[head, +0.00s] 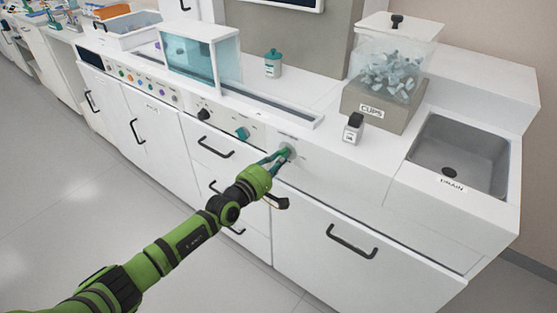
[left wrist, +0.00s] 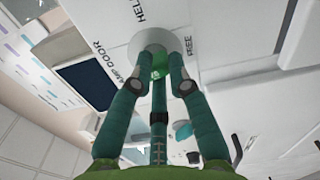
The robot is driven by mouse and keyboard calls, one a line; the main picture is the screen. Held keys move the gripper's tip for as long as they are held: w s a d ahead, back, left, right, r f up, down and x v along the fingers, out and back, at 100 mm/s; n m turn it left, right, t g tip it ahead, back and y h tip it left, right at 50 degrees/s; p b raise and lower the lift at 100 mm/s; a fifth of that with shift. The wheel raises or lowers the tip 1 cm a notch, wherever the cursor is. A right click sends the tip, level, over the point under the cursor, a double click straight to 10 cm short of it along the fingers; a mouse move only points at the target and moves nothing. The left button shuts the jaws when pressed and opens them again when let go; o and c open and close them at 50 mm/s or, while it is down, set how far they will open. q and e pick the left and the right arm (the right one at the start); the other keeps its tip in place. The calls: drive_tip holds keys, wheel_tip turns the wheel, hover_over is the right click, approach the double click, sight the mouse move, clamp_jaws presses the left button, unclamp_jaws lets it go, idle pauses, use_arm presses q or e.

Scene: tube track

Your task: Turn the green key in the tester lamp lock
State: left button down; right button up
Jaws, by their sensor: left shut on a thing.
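The tester lamp lock is a pale round disc (left wrist: 148,42) on the white front panel. In the left wrist view the words HEL..., FREE and ...AMP DOOR stand around it. The green key (left wrist: 158,66) sits at the lock, between the teal fingertips of my left gripper (left wrist: 160,74). In the head view my left gripper (head: 281,156) reaches up to the lock (head: 290,149) and its fingers are shut on the key. The fingers hide most of the key there, and I cannot tell which mark it points to. My right gripper is out of view.
A black knob (head: 204,114) and a teal knob (head: 242,133) are on the same panel, left of the lock. Drawer handles (head: 352,242) stick out below.

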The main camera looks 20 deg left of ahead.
use_arm(q)
drive_tip(key=shift+r+m, duration=0.2)
drive_tip(key=shift+m, duration=0.1)
drive_tip(key=c, duration=1.5)
unclamp_jaws()
drive_tip(key=shift+m, duration=0.5)
drive_tip(key=o, duration=0.4)
drive_tip(key=shift+f, duration=0.2)
